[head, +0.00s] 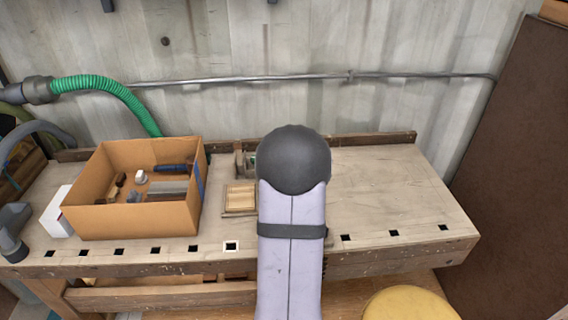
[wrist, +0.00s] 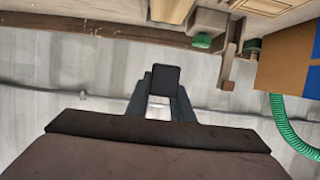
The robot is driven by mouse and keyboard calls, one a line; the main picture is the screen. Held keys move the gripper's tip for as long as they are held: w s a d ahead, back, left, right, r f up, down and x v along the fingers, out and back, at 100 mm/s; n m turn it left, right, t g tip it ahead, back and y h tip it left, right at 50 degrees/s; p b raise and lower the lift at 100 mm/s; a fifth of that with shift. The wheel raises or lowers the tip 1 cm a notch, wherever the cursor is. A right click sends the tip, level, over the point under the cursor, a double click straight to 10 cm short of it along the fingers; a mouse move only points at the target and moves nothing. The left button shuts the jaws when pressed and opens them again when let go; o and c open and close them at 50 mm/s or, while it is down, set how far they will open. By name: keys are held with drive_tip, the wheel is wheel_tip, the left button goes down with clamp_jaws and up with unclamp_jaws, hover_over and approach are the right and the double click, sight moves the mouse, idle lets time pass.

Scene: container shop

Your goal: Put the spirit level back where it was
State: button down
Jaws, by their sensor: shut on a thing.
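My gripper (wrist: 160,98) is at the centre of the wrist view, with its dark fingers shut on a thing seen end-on. Its dark, square-ended face shows at the fingertips; I take it to be the spirit level (wrist: 166,79), though its length and markings are hidden. It is held in the air, with the wall behind it in this view. In the head view my arm hides the gripper and the held thing.
A workbench (head: 380,190) has clear room on the right. An open cardboard box (head: 130,220) holding several small things stands on the left. A wooden tray (head: 240,200) lies beside it. A green hose (head: 110,85) runs behind the box. A yellow round seat (head: 410,305) stands in front.

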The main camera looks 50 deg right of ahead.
drive_tip(key=shift+r, duration=0.45)
drive_tip(key=shift+w+d+r, duration=0.15)
drive_tip(key=shift+d+r, duration=0.1)
drive_tip(key=shift+d, duration=0.1)
drive_tip(key=shift+s+d+r+m+g+h+b, duration=0.55)
drive_tip(key=shift+d+r+m+g+h, duration=0.45)
drive_tip(key=shift+d+r+m+g, duration=1.3)
drive_tip(key=shift+s+d+r+m+g+h+b, duration=0.5)
drive_tip(key=shift+d+r+m+g+h, duration=0.8)
drive_tip(key=shift+d, duration=1.85)
drive_tip(key=shift+s+a+f+m+g+y+b, duration=0.2)
drive_tip(key=shift+s+a+f+m+g, duration=0.7)
drive_tip(key=shift+f, duration=2.4)
drive_tip(key=shift+s+a+f+m+g+y+b, duration=0.2)
drive_tip(key=shift+s+f+m+g, duration=0.25)
drive_tip(key=shift+f+m+g, duration=1.95)
drive_tip(key=shift+s+a+f+n+g+y+b, duration=0.1)
drive_tip(key=shift+s+a+f+g+y, duration=0.4)
drive_tip(key=shift+f, duration=3.65)
drive_tip(key=shift+s+a+f, duration=0.1)
drive_tip(key=shift+s+f, duration=0.05)
drive_tip(key=shift+f, duration=0.45)
